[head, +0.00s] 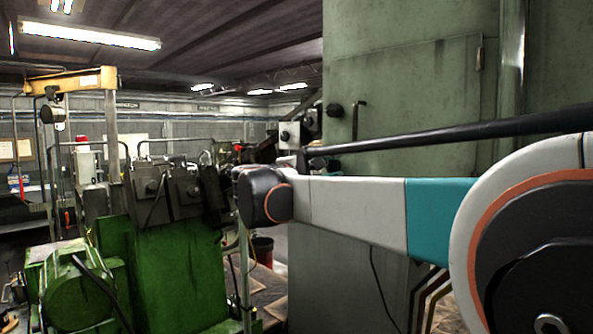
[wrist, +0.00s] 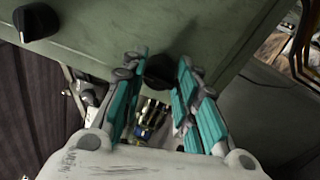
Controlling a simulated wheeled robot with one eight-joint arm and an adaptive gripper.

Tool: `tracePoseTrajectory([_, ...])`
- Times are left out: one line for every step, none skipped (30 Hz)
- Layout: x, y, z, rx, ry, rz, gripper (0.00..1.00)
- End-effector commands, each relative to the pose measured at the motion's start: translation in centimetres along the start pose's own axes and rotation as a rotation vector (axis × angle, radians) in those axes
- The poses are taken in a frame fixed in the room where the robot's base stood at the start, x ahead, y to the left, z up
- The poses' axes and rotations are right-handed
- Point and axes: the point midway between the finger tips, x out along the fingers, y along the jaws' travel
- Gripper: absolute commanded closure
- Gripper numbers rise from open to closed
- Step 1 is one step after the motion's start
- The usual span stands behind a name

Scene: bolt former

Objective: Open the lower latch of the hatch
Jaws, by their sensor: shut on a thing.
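The hatch is a grey-green metal panel (head: 410,85) on the right of the head view; its face also fills the top of the wrist view (wrist: 100,35). A black upper latch knob (head: 334,109) sits near its left edge and shows at the top left of the wrist view (wrist: 36,20). The dark lower latch knob (wrist: 160,70) is between the teal fingers of my gripper (wrist: 162,60), which is shut on it. In the head view the lower latch (head: 332,164) is partly hidden by my arm.
A bent black handle (head: 358,117) stands on the panel beside the upper knob. A green machine (head: 165,260) stands at the left. A dark red bucket (head: 263,249) is on the floor behind my arm.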

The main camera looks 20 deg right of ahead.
Motion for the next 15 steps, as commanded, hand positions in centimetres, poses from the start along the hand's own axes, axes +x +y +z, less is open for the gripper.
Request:
tracePoseTrajectory([0.00, -0.15, 0.02, 0.012, -0.002, -0.001, 0.96])
tracePoseTrajectory([0.00, -0.15, 0.02, 0.020, -0.003, -0.001, 0.96])
tracePoseTrajectory([0.00, -0.14, 0.03, 0.028, -0.003, 0.000, 0.96])
tracePoseTrajectory([0.00, -0.14, 0.03, 0.033, -0.003, 0.000, 0.96])
tracePoseTrajectory([0.00, -0.14, 0.03, 0.037, -0.004, 0.000, 0.96])
tracePoseTrajectory([0.00, -0.14, 0.03, 0.041, -0.004, 0.001, 0.96])
tracePoseTrajectory([0.00, -0.13, 0.03, 0.044, -0.004, 0.001, 0.96])
tracePoseTrajectory([0.01, -0.13, 0.03, 0.045, -0.004, 0.001, 0.96])
tracePoseTrajectory([0.01, -0.13, 0.03, 0.047, -0.004, 0.001, 0.96])
tracePoseTrajectory([0.01, -0.13, 0.04, 0.048, -0.004, 0.001, 0.96])
tracePoseTrajectory([0.01, -0.13, 0.04, 0.048, -0.004, 0.001, 0.96])
tracePoseTrajectory([0.01, -0.13, 0.04, 0.048, -0.004, 0.001, 0.96])
tracePoseTrajectory([0.01, -0.13, 0.04, 0.048, -0.004, 0.001, 0.96])
tracePoseTrajectory([0.01, -0.14, 0.04, 0.047, -0.004, 0.001, 0.96])
tracePoseTrajectory([0.01, -0.14, 0.04, 0.047, -0.004, 0.001, 0.96])
